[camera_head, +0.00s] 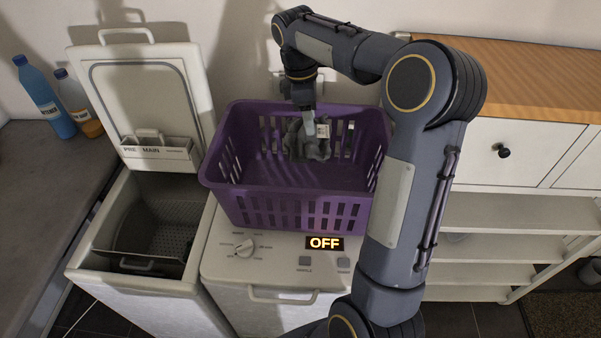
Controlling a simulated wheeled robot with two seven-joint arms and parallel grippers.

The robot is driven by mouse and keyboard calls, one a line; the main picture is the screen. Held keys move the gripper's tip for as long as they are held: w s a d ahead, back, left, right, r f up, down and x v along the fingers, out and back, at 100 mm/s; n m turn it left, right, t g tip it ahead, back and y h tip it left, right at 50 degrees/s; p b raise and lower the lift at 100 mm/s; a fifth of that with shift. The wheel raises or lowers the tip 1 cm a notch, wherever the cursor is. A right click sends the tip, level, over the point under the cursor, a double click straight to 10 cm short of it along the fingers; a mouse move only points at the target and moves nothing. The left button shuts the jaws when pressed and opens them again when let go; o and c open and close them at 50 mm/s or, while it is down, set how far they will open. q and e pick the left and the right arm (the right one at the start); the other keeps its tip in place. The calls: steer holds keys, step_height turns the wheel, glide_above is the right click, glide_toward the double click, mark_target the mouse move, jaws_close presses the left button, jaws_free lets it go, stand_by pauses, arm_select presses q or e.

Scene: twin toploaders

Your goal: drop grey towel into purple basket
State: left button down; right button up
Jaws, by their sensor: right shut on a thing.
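The purple basket (297,207) stands on top of the right-hand toploader (225,273). My right gripper (311,130) reaches down into the basket from above, at its far side. It is shut on the grey towel (314,148), which hangs crumpled below the fingers, inside the basket's rim. I cannot tell whether the towel touches the basket floor or its back wall. The rest of the basket's inside looks empty. My left gripper is not in view.
The left toploader (150,303) has its lid (141,95) up and its drum open. A wood-topped white cabinet (520,142) is at right.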

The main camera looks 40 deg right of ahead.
steer(key=shift+f, duration=0.4)
steer(key=o, duration=1.5)
steer(key=shift+s, duration=0.1)
steer(key=r, duration=0.5)
steer(key=a+r, duration=0.1)
steer(key=r, duration=0.1)
steer(key=shift+w+r, duration=0.25)
steer(key=shift+w, duration=0.15)
steer(key=shift+r, duration=0.1)
